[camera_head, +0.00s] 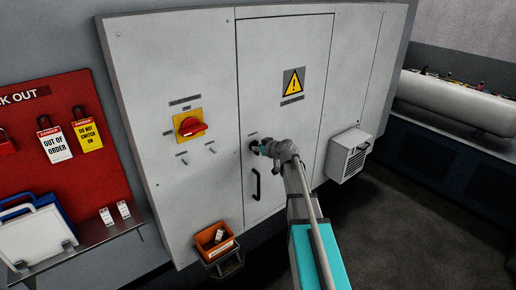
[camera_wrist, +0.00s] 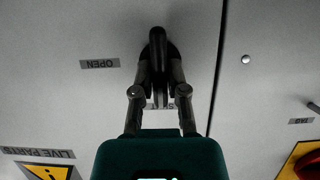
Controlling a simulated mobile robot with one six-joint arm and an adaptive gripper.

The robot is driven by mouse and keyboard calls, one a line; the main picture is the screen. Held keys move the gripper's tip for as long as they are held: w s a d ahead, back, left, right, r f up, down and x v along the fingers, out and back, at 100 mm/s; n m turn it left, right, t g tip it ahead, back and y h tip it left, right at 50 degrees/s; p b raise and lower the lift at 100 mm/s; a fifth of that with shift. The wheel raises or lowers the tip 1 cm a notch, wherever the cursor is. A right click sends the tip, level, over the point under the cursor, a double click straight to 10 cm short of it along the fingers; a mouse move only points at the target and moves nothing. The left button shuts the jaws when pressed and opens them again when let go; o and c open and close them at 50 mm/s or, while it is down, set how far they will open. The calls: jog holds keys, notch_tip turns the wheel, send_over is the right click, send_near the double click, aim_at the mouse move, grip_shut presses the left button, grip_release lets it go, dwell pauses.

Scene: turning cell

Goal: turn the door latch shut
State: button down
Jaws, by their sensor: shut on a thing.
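The door latch (camera_wrist: 157,42) is a black lever on a dark round base, on the grey cabinet door (camera_head: 287,55). In the wrist view it stands upright in the picture, in line with a partly covered label (camera_wrist: 150,105) starting with S. An OPEN label (camera_wrist: 100,63) is off to its left; the lettering is upside down. My gripper (camera_wrist: 158,78) is shut on the latch, a finger on each side. In the head view my gripper (camera_head: 262,148) is at the latch, which it mostly hides.
A black door handle (camera_head: 256,185) sits just below. A red rotary switch (camera_head: 190,126) on a yellow plate is to the left. An orange bin (camera_head: 214,240) stands low in front, and a vented box (camera_head: 348,155) juts out at right. The floor at right is clear.

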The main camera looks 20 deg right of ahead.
dwell(0.3)
jog(key=c, duration=0.7)
grip_release()
jog(key=shift+o, duration=0.2)
jog(key=m+y, duration=0.1)
jog(key=m+y+b, duration=0.1)
jog(key=m, duration=0.1)
jog(key=shift+w+d+f+m+g, duration=0.1)
jog(key=shift+d+m+g, duration=0.2)
jog(key=p+v, duration=0.5)
jog(key=v, duration=0.9)
jog(key=s+a+f+m+g+b, duration=0.1)
jog(key=s+a+f+g+b, duration=0.1)
jog(key=a+f+b, duration=0.3)
jog(key=s+a+f+m+g+b, duration=0.1)
jog(key=s+a+f+g+b, duration=0.2)
jog(key=a+f+b, duration=0.3)
jog(key=s+a+f+m+g+b, duration=0.1)
jog(key=s+a+f+g+b, duration=0.2)
jog(key=f, duration=1.1)
jog(key=shift+s+a+m+y+b, duration=0.35)
jog(key=shift+s+a+b, duration=0.25)
jog(key=shift+a+b, duration=0.95)
